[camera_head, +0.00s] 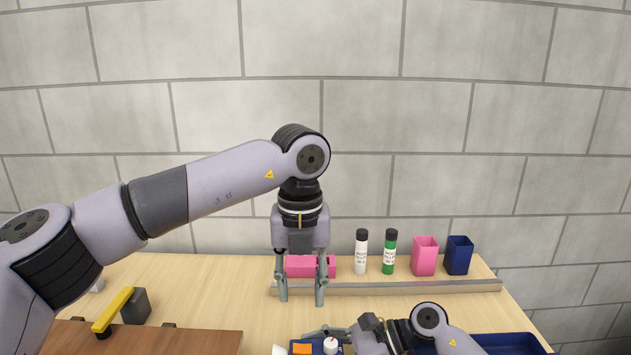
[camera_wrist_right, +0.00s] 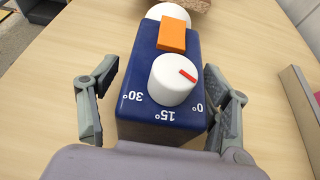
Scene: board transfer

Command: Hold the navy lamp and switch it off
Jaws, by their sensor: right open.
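The navy lamp (camera_wrist_right: 180,120) is a navy box with an orange switch (camera_wrist_right: 172,36), a white knob (camera_wrist_right: 173,79) with a red mark, angle numbers and a white round end (camera_wrist_right: 168,14). In the head view its orange switch (camera_head: 302,349) and knob (camera_head: 331,346) show at the bottom edge. My right gripper (camera_wrist_right: 165,100) is open, its fingers on either side of the lamp, with visible gaps. My left gripper (camera_head: 301,301) is open and points down, in front of a pink block (camera_head: 299,266); I cannot tell whether it touches anything.
A metal rail (camera_head: 400,287) runs along the back, with white (camera_head: 360,255) and green (camera_head: 389,256) bottles and pink (camera_head: 425,257) and navy (camera_head: 459,256) cups behind it. A brown board (camera_head: 150,342) lies front left, near a yellow-handled object (camera_head: 113,310). A navy tray (camera_head: 510,341) is front right.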

